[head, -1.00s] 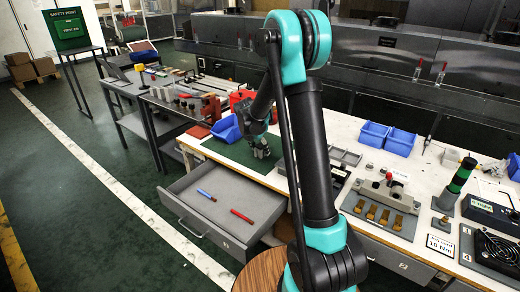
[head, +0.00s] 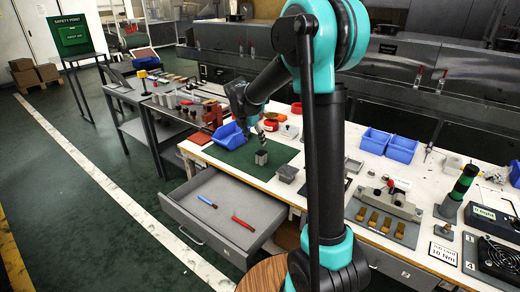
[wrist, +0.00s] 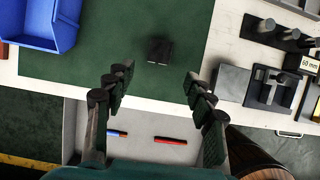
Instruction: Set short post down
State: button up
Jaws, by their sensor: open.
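The short post (head: 261,157), a small grey block-like piece, stands on the green mat (head: 230,151) on the bench. In the wrist view it shows as a dark, square-topped post (wrist: 159,49) on the mat, ahead of my fingertips. My gripper (wrist: 157,78) is open, with nothing between its fingers. In the head view my gripper (head: 259,132) is above and behind the post, apart from it; its fingers are small and partly unclear there.
An open drawer (head: 245,232) with a blue and a red pen juts out below the mat. A blue bin (head: 229,136) is at the mat's left. Grey fixtures (wrist: 268,88) and a "60 mm" label (wrist: 310,65) lie to the right.

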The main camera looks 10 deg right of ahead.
jog(key=s+d+f+m+y, duration=0.1)
jog(key=s+d+f+m, duration=0.2)
jog(key=s+m, duration=1)
jog(key=s+d+f+m+t+y, duration=0.1)
jog(key=s+d+f+m, duration=0.3)
jog(key=s+m, duration=1)
jog(key=s+f+y, duration=0.1)
jog(key=s+f, duration=0.1)
jog(key=s, duration=0.3)
jog(key=shift+w+d+r, duration=0.1)
jog(key=shift+c, duration=0.2)
